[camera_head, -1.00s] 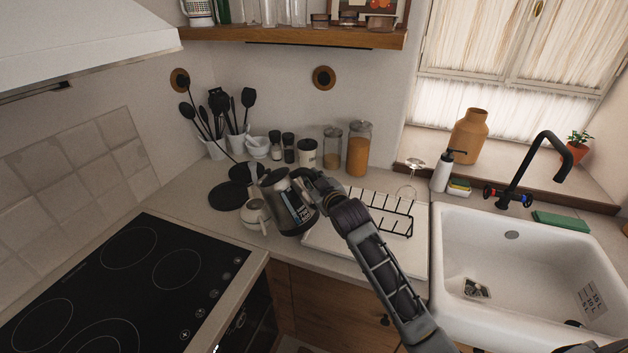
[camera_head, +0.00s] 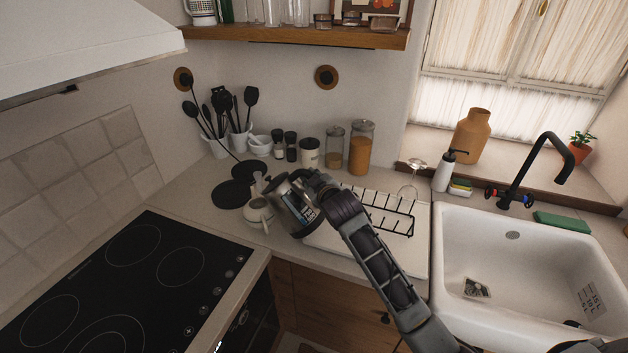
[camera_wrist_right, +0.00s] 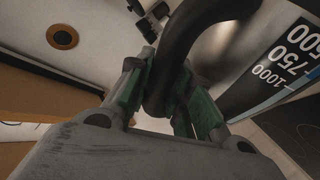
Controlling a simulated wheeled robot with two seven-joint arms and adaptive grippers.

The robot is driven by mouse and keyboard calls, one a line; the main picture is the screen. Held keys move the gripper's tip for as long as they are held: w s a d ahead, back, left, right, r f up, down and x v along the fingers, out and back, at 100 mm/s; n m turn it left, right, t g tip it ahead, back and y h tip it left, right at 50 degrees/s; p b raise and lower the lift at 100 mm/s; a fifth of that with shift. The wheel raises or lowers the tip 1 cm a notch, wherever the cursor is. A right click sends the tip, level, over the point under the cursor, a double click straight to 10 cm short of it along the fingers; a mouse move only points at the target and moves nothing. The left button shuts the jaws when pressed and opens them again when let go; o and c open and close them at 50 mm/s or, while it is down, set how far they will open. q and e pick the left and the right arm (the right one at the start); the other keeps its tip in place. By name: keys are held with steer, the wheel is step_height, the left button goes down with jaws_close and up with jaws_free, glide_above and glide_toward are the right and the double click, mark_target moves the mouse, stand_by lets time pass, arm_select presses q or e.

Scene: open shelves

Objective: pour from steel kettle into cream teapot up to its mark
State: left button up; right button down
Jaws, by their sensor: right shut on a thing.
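The steel kettle (camera_head: 294,207) is held above the counter and tilted left, its spout end over the cream teapot (camera_head: 259,214). The teapot stands on the counter left of the kettle, partly hidden by it; its inside and mark cannot be seen. My right gripper (camera_head: 318,186) is shut on the kettle's black handle. The right wrist view shows the green-padded fingers (camera_wrist_right: 168,100) around the dark handle (camera_wrist_right: 180,60), with the kettle's level scale (camera_wrist_right: 280,65) at right. No stream of liquid can be made out. My left gripper is not in view.
A white drying tray with a black rack (camera_head: 385,212) lies right of the kettle, beside the sink (camera_head: 520,260). The black hob (camera_head: 130,285) is at front left. Black round mats (camera_head: 232,194), utensil pots and jars (camera_head: 361,148) stand behind.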

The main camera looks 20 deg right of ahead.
mark_target(301, 171)
steer(key=shift+w+a+r+n+g+h+p, duration=0.25)
steer(key=shift+a+r+n+p, duration=0.1)
steer(key=shift+a+r, duration=0.1)
steer(key=shift+w+a+r+n+g+h+p, duration=0.15)
steer(key=shift+a+r+n+g+p, duration=0.15)
steer(key=shift+r, duration=0.15)
steer(key=shift+w+a+r+n+g+h+p, duration=0.25)
steer(key=shift+a+r+n+h+p, duration=0.1)
steer(key=shift+a, duration=0.2)
steer(key=shift+w+a+r, duration=0.1)
steer(key=shift+a+r, duration=0.15)
steer(key=shift+w+a+r+n+t, duration=0.35)
steer(key=shift+r+n, duration=0.2)
steer(key=shift+n, duration=0.35)
stand_by(1.1)
steer(key=shift+w+a+r+n, duration=0.25)
steer(key=shift+a+r+n, duration=0.05)
steer(key=shift+a+r, duration=0.2)
stand_by(1.1)
